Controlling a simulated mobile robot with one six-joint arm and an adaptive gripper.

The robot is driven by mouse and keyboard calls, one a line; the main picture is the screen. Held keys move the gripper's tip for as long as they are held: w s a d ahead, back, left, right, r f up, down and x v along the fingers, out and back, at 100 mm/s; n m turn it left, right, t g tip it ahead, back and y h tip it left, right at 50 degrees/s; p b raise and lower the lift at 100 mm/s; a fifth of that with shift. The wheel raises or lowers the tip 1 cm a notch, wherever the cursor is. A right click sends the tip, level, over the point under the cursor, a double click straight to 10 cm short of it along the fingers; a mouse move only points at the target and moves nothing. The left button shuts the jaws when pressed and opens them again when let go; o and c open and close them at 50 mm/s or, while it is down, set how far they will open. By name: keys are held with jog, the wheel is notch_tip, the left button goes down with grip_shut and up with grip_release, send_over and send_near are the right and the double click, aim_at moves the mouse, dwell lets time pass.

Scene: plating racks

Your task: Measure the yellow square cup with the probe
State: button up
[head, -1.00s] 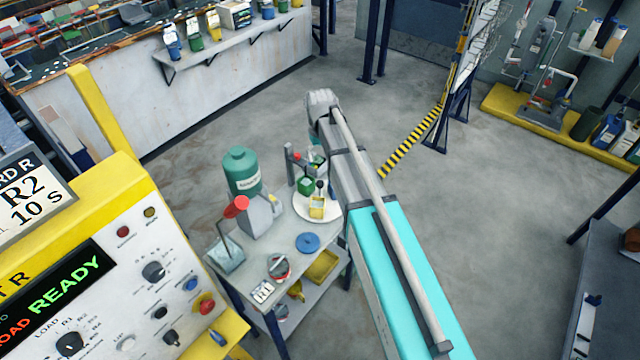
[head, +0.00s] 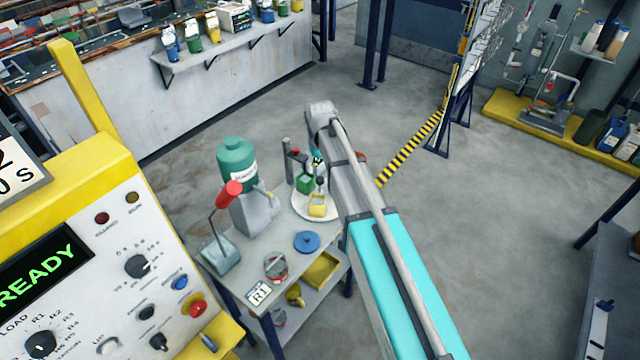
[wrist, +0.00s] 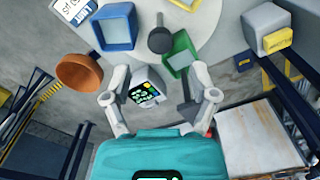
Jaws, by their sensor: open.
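The yellow square cup (head: 317,206) stands on a round white plate (head: 300,208) on the small cart, in front of a green square cup (head: 305,184). The green cup also shows in the wrist view (wrist: 180,57), beside a blue square cup (wrist: 116,28). A yellow edge at the top of the wrist view may be the yellow cup, cut off. A black round-ended tool, perhaps the probe (wrist: 160,40), lies between the blue and green cups. My gripper (wrist: 160,104) is open and empty, above a white meter with a dark screen (wrist: 147,92). My arm hides much of the gripper in the head view.
On the cart are a green bottle (head: 237,162), a grey device with a red-handled lever (head: 230,190), and a blue disc (head: 307,242). In the wrist view, an orange-brown bowl (wrist: 80,72) lies left and a grey block (wrist: 267,25) right.

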aim_at(320, 179)
jog(key=shift+f+b, duration=2.7)
jog(key=shift+f, duration=0.25)
grip_shut()
